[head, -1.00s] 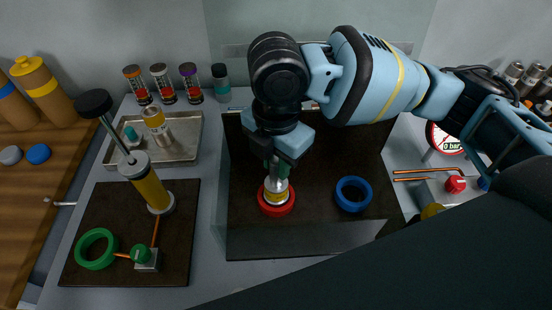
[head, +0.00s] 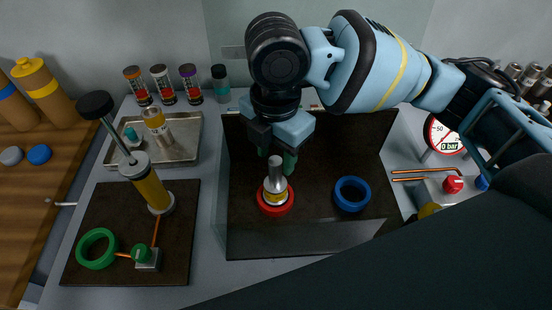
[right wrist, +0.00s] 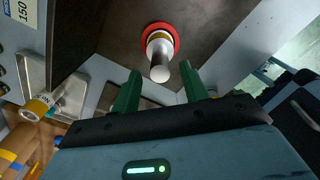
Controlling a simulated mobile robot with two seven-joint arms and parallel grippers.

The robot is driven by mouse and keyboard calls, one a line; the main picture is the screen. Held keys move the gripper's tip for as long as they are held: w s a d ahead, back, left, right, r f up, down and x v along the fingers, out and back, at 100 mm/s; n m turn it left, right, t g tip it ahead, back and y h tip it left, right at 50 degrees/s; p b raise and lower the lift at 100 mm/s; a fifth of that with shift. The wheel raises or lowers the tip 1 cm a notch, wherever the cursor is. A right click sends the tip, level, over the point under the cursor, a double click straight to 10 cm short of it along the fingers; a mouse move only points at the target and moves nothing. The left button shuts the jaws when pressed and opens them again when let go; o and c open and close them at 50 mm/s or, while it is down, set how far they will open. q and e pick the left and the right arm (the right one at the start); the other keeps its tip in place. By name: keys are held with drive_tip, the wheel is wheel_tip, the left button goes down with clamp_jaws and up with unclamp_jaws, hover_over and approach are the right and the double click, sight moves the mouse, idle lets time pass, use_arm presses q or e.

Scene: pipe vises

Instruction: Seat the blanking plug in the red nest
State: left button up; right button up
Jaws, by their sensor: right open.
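The blanking plug (head: 275,186), a silver cylinder with a yellow band, stands upright in the red nest (head: 289,206) on the dark board. In the right wrist view the plug (right wrist: 160,58) points toward the camera, with the red nest (right wrist: 176,36) around its base. My right gripper (head: 276,158) is open, just above and behind the plug's top. In the wrist view its green fingers (right wrist: 161,72) are spread with a clear gap and hold nothing. How deep the plug sits inside the ring is hidden. My left gripper is not in view.
A blue nest (head: 366,204) sits right of the red one, behind a clear front panel. A metal tray (head: 186,152) holds another yellow-banded cylinder (head: 156,123). A yellow pump with a black knob (head: 95,104) and a green ring (head: 83,249) are at left. A gauge (head: 446,137) stands at right.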

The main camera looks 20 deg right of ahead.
wheel_tip(320, 180, up, 9)
drive_tip(key=p, duration=0.1)
drive_tip(key=shift+r, duration=0.2)
idle(0.5)
